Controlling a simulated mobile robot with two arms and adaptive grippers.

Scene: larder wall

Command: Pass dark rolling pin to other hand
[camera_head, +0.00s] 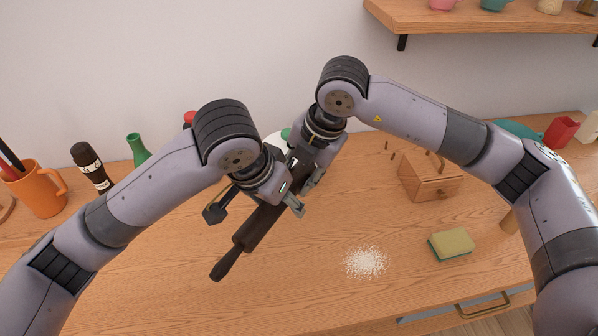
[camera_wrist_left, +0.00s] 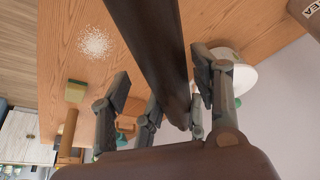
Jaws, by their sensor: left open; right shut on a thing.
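The dark rolling pin (camera_head: 257,228) slants above the worktop in the head view, one handle pointing down and left. My right gripper (camera_head: 303,172) is shut on its upper part. My left gripper (camera_head: 254,211) is open, its fingers on either side of the pin just below the right gripper. In the left wrist view the pin (camera_wrist_left: 160,50) runs between the spread fingers of the left gripper (camera_wrist_left: 162,82). I cannot tell whether they touch it. The pin's upper end is mostly hidden by the grippers.
An orange mug (camera_head: 40,190), a dark bottle (camera_head: 91,166) and a green bottle (camera_head: 138,150) stand at left. A wooden box (camera_head: 430,178), a sponge (camera_head: 451,244) and white powder (camera_head: 365,262) are at right. A shelf (camera_head: 480,17) hangs above. The front-left worktop is clear.

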